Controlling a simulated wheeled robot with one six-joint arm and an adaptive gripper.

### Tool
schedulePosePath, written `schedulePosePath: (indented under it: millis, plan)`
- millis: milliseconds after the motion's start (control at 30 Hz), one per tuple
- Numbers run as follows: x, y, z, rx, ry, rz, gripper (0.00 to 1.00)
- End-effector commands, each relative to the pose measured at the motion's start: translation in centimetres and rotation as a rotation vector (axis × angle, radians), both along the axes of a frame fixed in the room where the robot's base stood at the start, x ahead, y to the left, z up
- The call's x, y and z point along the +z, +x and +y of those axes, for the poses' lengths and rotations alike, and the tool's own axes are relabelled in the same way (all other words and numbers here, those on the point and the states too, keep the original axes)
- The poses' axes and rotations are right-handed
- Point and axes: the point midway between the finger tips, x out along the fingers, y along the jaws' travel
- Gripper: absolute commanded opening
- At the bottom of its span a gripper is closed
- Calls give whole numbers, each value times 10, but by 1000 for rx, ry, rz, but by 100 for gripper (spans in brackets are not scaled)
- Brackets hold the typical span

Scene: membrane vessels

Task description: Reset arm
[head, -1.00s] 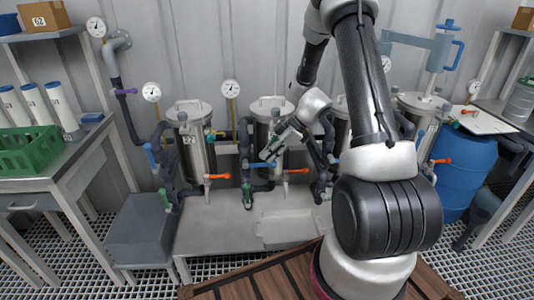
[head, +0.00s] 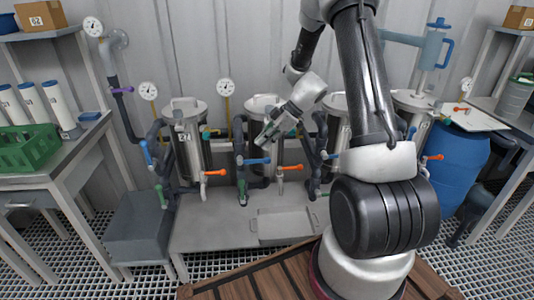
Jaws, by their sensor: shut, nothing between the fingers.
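My arm rises from its base at the right and bends over toward the vessels in the head view. My gripper (head: 268,140) hangs in front of the second steel vessel (head: 262,108), a little above its blue-handled valve (head: 255,161). Its fingers are small and dark here, and it holds nothing that I can see. The first vessel (head: 187,130), marked 22, stands to its left. The third vessel (head: 338,125) is partly hidden behind my arm.
A low grey bench (head: 205,232) with a shallow tray (head: 280,226) stands below the vessels. Orange-handled valves (head: 217,172) stick out in front. A blue barrel (head: 458,165) is at the right. A table with a green crate (head: 28,146) is at the left.

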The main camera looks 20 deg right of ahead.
Motion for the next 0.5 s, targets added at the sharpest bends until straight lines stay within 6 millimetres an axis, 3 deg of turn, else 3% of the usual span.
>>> schedulePosePath:
  millis: [33,200,500]
  plan:
    - [0,-6,-18,-10,1,5,0]
    - [11,-18,-54,-9,1,3,0]
    - [19,-30,-88,-5,1,3,0]
